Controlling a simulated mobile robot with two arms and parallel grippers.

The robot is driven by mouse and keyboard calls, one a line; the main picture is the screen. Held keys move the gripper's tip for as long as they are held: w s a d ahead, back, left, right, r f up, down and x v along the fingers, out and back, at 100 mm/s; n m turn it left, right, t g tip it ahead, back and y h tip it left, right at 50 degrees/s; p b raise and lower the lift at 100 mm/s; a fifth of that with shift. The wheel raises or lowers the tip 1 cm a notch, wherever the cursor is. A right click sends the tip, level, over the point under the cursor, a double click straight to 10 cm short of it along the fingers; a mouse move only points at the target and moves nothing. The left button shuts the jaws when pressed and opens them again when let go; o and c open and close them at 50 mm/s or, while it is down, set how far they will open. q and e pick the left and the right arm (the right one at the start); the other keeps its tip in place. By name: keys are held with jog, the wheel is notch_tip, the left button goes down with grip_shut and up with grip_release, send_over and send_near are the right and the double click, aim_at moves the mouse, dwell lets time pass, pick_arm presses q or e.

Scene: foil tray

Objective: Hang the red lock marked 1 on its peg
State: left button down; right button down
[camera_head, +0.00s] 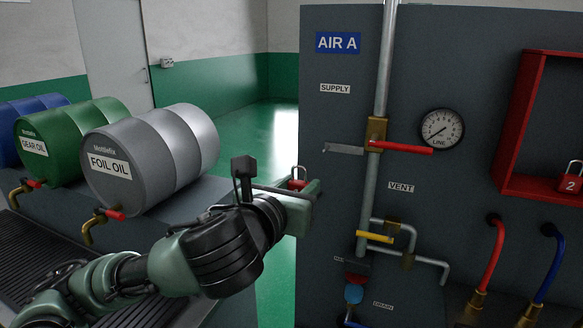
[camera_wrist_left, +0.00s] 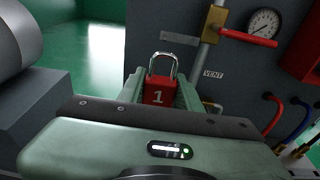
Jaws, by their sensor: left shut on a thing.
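The red lock marked 1 shows in the left wrist view (camera_wrist_left: 158,92), upright with its silver shackle at the top. A small part of the lock (camera_head: 297,183) shows in the head view behind my gripper. The gripper's fingers also show on both sides of the lock in the left wrist view (camera_wrist_left: 160,96). A red box (camera_head: 516,185) on the panel at the right holds a red lock marked 2 (camera_head: 570,183). I cannot make out a free peg. My right gripper is not in view.
The dark panel (camera_head: 330,130) carries a vertical pipe (camera_head: 383,80), a red-handled valve (camera_head: 400,147), a gauge (camera_head: 441,129) and a yellow handle (camera_head: 375,238). Red (camera_head: 496,255) and blue (camera_head: 553,265) hoses stand at the right. Drums, including a grey one (camera_head: 170,150), lie at the left.

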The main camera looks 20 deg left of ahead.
pick_arm(q)
jog(key=shift+w+a+f, duration=0.1)
jog(key=shift+w+d+f+b, duration=0.1)
jog(key=shift+w+d+b, duration=0.2)
jog(key=shift+w, duration=0.25)
jog(key=shift+w+b, duration=0.5)
jog(key=shift+w, duration=0.95)
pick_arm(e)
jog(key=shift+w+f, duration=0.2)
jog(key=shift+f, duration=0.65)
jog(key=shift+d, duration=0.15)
